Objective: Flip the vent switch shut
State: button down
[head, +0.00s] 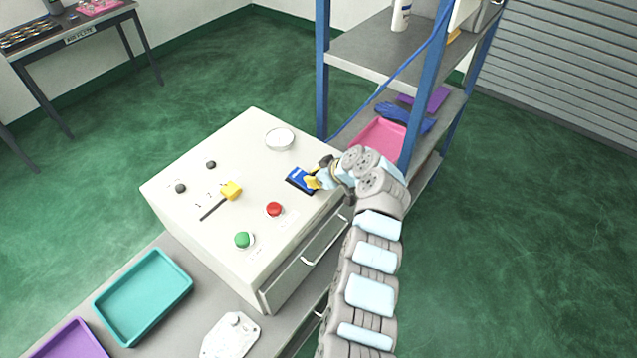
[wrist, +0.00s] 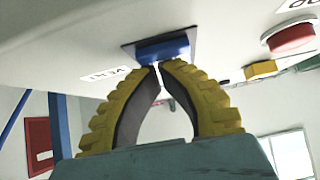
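The vent switch is a blue rocker (head: 298,176) on a dark plate, set in the top of the white console, near its right edge in the head view. In the wrist view the blue rocker (wrist: 163,48) sits beside an upside-down label reading VENT (wrist: 104,75). My gripper (head: 312,182) is at the right side of the switch. In the wrist view its yellow ribbed fingers (wrist: 159,66) bow outward and their tips come together right at the rocker's edge. I see nothing held between them. Whether the tips touch the rocker I cannot tell.
The white console (head: 180,215) also carries a red button (head: 274,209), a green button (head: 242,239), a yellow-knobbed slider (head: 231,190), two dark knobs and a round white dish (head: 279,139). A blue-posted shelf (head: 372,55) stands close behind my arm. A teal tray (head: 143,297) lies in front.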

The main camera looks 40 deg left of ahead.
jog(key=shift+a+r, duration=0.2)
jog(key=shift+a+r+b, duration=0.35)
jog(key=shift+a+b, duration=0.2)
jog(key=shift+b, duration=0.1)
jog(key=shift+r, duration=0.15)
jog(key=shift+r, duration=0.3)
jog(key=r, duration=0.3)
jog(key=shift+w+d+r, duration=0.1)
jog(key=shift+d+r, duration=0.15)
jog(key=shift+d, duration=0.15)
jog(key=s+d+f+b+v, duration=0.1)
jog(key=v, duration=0.8)
jog(key=shift+w+d+r+b, duration=0.2)
jog(key=shift+w+b, duration=0.2)
jog(key=shift+w, duration=0.15)
